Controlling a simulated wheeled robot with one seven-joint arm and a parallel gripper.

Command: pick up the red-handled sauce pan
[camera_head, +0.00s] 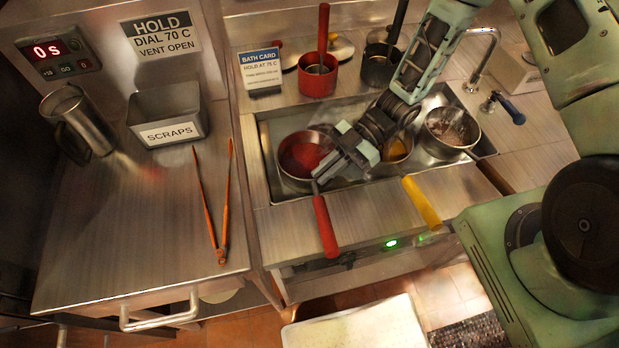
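The red-handled sauce pan (294,171) sits in the left part of the sunken bath and holds red sauce. Its red handle (325,228) points toward the front, over the counter edge. My gripper (324,174) reaches down from the upper right over the pan's right side. Its fingertips are close to where the handle meets the pan, and they hide part of the rim. I cannot tell whether they touch it or are closed on it.
Beside it in the bath are a yellow-handled pan (423,204), partly hidden by my arm, and a brown-handled pan (452,134). A red pot (317,83) and a dark pot (379,70) stand behind. Orange tongs (222,240) and a scraps bin (168,112) are left.

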